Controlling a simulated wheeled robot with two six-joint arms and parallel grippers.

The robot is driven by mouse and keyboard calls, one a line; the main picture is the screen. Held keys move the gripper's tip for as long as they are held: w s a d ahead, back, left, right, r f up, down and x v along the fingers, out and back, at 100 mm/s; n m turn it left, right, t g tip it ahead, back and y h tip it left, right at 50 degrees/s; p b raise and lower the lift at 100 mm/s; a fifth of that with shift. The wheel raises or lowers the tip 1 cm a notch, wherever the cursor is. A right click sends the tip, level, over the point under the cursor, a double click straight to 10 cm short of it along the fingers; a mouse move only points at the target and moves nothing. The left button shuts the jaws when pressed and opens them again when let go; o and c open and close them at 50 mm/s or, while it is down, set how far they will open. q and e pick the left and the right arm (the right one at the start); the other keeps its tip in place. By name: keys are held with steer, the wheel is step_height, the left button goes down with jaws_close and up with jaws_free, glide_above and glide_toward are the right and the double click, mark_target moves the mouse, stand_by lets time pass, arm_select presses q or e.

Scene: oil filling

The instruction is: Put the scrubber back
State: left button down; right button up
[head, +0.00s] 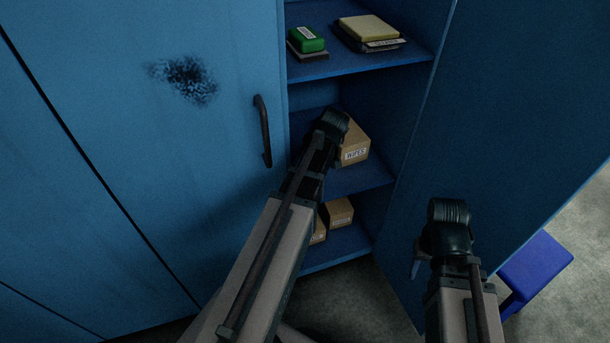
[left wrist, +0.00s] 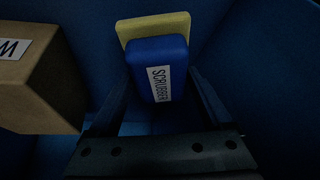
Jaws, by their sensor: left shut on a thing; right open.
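The scrubber (left wrist: 158,72) shows in the left wrist view, a blue block labelled SCRUBBER with a yellow pad (left wrist: 135,28) behind it. My left gripper (left wrist: 160,95) has its fingers on either side of the blue block and is shut on it. In the head view my left arm reaches into the open blue cabinet at the middle shelf (head: 355,180); its wrist hides the fingers and the scrubber. Whether the scrubber touches the shelf, I cannot tell. My right gripper (head: 425,265) is open and empty, low in front of the open cabinet door (head: 500,130).
A WIPES box (head: 355,142) sits close right of my left wrist; a box (left wrist: 35,80) shows left in the wrist view. The top shelf (head: 350,62) holds a green block (head: 306,40) and a yellow one (head: 368,28). More boxes (head: 339,212) sit below. A blue stool-like object (head: 537,265) stands right.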

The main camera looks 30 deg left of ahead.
arm_select(q)
steer(key=shift+f+b, duration=1.95)
steer(key=shift+r, duration=0.15)
jaws_free()
steer(key=shift+d+r+p, duration=0.2)
steer(key=shift+r+p, duration=0.35)
steer(key=shift+p, duration=0.15)
steer(key=p+v, duration=1)
steer(key=v, duration=0.1)
steer(key=shift+f, duration=0.1)
